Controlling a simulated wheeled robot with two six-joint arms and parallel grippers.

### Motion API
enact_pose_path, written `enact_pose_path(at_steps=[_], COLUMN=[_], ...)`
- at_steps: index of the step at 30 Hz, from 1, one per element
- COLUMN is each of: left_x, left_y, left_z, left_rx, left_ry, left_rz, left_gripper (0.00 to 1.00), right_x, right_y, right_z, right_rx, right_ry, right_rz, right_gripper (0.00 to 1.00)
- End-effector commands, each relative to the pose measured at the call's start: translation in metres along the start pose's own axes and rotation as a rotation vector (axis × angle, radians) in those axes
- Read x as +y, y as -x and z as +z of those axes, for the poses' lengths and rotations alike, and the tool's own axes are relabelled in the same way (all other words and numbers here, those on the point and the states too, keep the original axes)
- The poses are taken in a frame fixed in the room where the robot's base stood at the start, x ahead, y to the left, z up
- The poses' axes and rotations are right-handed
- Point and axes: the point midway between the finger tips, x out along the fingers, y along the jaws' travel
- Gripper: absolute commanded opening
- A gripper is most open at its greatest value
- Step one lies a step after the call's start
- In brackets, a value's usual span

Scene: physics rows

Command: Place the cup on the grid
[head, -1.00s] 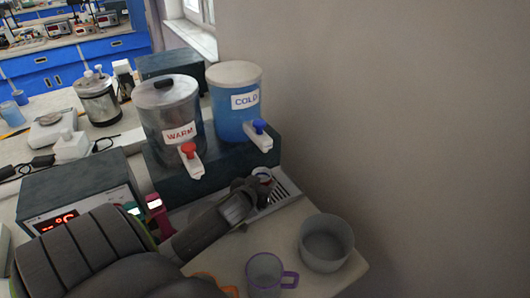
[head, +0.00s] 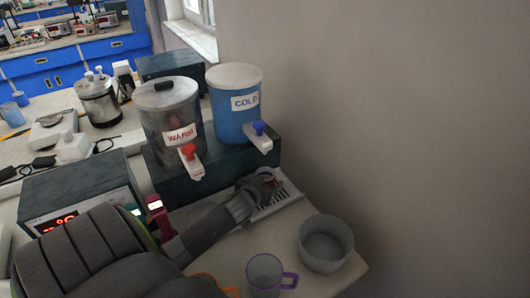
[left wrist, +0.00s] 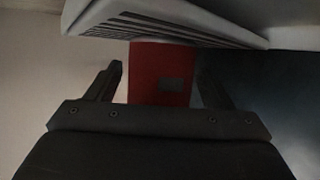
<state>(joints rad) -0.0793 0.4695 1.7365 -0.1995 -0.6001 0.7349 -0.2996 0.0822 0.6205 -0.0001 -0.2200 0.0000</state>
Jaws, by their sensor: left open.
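A small red cup (left wrist: 160,75) with a grey square on its side shows in the left wrist view, against the slatted grid (left wrist: 150,25). In the head view its pale rim (head: 266,174) shows at the grid (head: 287,194) below the taps; the gripper hides most of it. The cup appears to stand on the grid, though its base contact is not clear. My left gripper (left wrist: 162,88) is open, with one finger on each side of the cup and gaps between; it also shows in the head view (head: 258,190). My right gripper is not in view.
A warm dispenser (head: 170,120) and a cold dispenser (head: 236,105) stand on a dark box behind the grid. A clear cup with a purple handle (head: 264,275) and a grey bowl (head: 326,245) stand in front. A wall closes off the right.

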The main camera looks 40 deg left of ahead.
Motion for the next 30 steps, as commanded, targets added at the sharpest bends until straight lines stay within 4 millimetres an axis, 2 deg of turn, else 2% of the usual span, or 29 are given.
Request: enact_pose_path(at_steps=[8,14,24,30], left_x=[0.000,0.000,0.000,0.000], left_y=[0.007,0.035,0.094,0.115], left_z=[-0.003,-0.002,-0.002,-0.002], left_rx=[0.001,0.001,0.000,0.000], left_ry=[-0.001,-0.002,0.000,-0.001], left_rz=[0.001,0.001,0.001,0.000], left_gripper=[0.74,0.74,0.74,0.74], right_x=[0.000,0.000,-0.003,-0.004], right_y=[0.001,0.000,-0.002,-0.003], right_z=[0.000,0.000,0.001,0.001], right_rx=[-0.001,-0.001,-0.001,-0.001], right_ry=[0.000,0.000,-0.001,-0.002], right_rz=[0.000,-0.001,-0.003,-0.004], right_gripper=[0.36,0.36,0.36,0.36])
